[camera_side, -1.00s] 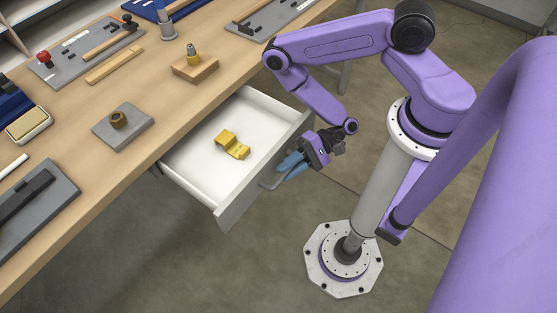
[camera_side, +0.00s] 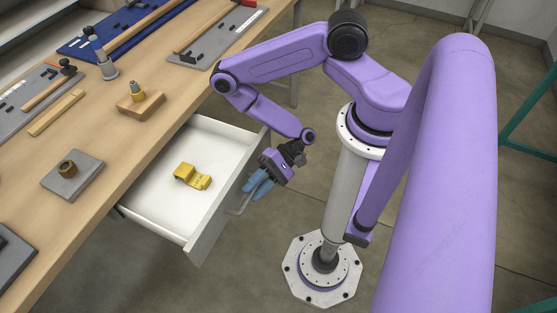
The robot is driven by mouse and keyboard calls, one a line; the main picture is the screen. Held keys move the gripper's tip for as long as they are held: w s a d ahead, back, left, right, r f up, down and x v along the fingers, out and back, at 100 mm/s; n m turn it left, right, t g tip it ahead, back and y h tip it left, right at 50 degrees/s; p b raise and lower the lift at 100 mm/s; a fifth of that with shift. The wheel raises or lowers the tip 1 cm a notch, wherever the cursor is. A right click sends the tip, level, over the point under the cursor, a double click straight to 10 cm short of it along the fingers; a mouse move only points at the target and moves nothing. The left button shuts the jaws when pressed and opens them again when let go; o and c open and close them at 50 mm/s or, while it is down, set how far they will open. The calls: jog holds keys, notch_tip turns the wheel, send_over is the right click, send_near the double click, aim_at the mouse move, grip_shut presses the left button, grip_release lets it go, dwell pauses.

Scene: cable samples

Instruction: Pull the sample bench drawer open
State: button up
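The bench drawer (camera_side: 208,238) is white inside with a grey front, and it stands well out from under the wooden bench top. A grey bar handle (camera_side: 238,208) is on its front. A yellow bent metal piece (camera_side: 192,177) lies on the drawer floor. My gripper (camera_side: 257,187) is at the drawer front, its blue fingers pointing down-left, right at the handle. The fingers overlap part of the handle in this view. I cannot tell whether they are closed on it.
The bench top (camera_side: 105,140) holds a grey block with a brass nut (camera_side: 70,172), a wooden block with a brass fitting (camera_side: 141,102), and several tool boards. Open concrete floor (camera_side: 235,285) lies in front of the drawer. A green frame (camera_side: 525,125) stands at right.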

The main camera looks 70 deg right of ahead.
jog(key=v, duration=1.6)
jog(key=shift+d+r, duration=0.15)
jog(key=shift+d, duration=0.1)
dwell(0.3)
jog(key=shift+s, duration=0.2)
notch_tip(320, 180, up, 14)
jog(key=w+a+n+g+h, duration=0.1)
jog(key=w+n+g+h, duration=0.2)
jog(key=n+g+h, duration=0.9)
jog(key=s+a+r+n+t+h, duration=0.1)
jog(key=s+a+r+n+t, duration=0.1)
jog(key=r+n, duration=0.3)
jog(key=s+a+r+n+t+h, duration=0.1)
jog(key=s+a+r+n+t, duration=0.1)
jog(key=a+r+n+t, duration=0.3)
notch_tip(320, 180, up, 3)
jog(key=shift+s+r+n, duration=0.2)
jog(key=shift+s+n, duration=0.05)
jog(key=shift+n, duration=0.15)
